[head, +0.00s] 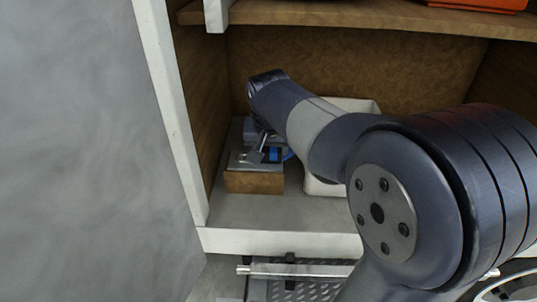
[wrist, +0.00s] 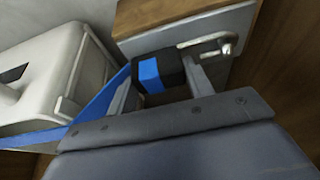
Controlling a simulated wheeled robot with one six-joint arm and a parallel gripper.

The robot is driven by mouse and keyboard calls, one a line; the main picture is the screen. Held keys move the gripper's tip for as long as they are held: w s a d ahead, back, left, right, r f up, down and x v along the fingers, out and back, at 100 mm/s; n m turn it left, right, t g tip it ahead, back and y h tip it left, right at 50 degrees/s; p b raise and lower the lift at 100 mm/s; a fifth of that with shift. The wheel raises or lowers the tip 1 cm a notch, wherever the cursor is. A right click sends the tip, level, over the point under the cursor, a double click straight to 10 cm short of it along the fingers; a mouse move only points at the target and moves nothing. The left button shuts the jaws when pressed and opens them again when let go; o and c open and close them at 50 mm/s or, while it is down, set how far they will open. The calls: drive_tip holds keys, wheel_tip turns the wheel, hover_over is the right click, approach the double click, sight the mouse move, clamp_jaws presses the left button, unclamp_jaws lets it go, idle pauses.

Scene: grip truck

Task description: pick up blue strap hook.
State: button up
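The blue strap hook shows in the wrist view as a black block with a blue band (wrist: 149,76), a bent metal hook (wrist: 212,44) on its right and a blue strap (wrist: 60,135) trailing left. In the head view the blue part (head: 274,155) shows beside a small wood-sided stand with a grey top (head: 253,182). My gripper (wrist: 163,92) has one finger on each side of the black block. A gap shows at the right finger, so it looks open. Contact at the left finger is unclear. My arm hides part of the scene in the head view.
A white case (wrist: 45,85) stands close on the left in the wrist view; it shows behind my arm in the head view (head: 322,187). A wooden side wall (head: 203,100) and an upper shelf (head: 350,17) enclose the space. An orange thing (head: 480,4) sits above.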

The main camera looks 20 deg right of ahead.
sight(270, 151)
drive_tip(key=c, duration=0.3)
drive_tip(key=shift+r, duration=0.1)
drive_tip(key=shift+r, duration=0.45)
drive_tip(key=v, duration=0.2)
drive_tip(key=shift+a+r, duration=0.1)
drive_tip(key=shift+r, duration=0.2)
drive_tip(key=s+a, duration=0.2)
drive_tip(key=s, duration=0.6)
drive_tip(key=s+a, duration=0.3)
drive_tip(key=s, duration=0.5)
drive_tip(key=shift+s+a+b, duration=0.2)
drive_tip(key=shift+a+b, duration=0.05)
drive_tip(key=shift+b, duration=0.15)
drive_tip(key=shift+w+a, duration=0.1)
drive_tip(key=shift+a, duration=0.1)
